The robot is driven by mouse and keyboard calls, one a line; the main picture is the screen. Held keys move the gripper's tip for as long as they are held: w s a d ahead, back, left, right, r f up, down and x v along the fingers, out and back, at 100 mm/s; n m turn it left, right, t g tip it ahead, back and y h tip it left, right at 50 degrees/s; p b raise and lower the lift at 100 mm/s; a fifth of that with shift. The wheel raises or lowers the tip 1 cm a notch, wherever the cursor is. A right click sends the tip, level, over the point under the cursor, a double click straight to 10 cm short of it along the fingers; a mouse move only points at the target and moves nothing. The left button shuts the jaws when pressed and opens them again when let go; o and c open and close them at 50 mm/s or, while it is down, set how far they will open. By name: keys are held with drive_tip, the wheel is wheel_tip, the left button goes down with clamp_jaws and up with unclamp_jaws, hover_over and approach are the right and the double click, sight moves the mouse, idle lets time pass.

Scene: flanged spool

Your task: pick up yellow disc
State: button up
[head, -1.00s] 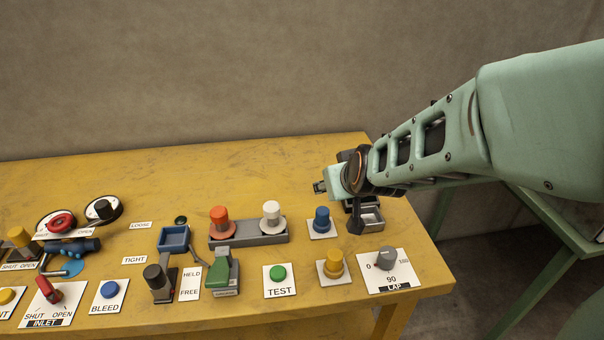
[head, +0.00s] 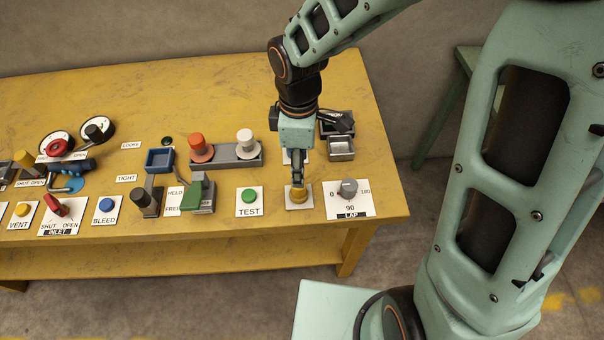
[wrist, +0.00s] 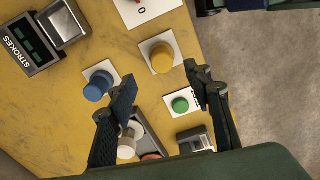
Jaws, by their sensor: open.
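The yellow disc is the yellow flanged spool (head: 298,194) on a white square plate near the table's front edge. In the head view my gripper (head: 297,178) points down over it and hides its upper part. The yellow spool also shows in the wrist view (wrist: 162,58), seen from above on its plate. There my gripper (wrist: 163,80) is open, with one dark finger to the left and one to the right. The spool lies beyond the fingertips, roughly in line with the gap, and nothing is between the fingers.
A blue spool (wrist: 97,86) stands close by, mostly hidden by my gripper in the head view. A green TEST button (head: 249,195) is to the left, and a grey LAP knob (head: 348,187) to the right. An orange spool (head: 201,147) and a white spool (head: 245,142) stand on a grey rack.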

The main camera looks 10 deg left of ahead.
sight(299, 190)
wheel_tip(299, 190, down, 9)
drive_tip(key=shift+s+a+r, duration=0.1)
drive_tip(key=shift+s+r, duration=0.05)
idle(0.4)
drive_tip(key=shift+c, duration=0.2)
clamp_jaws()
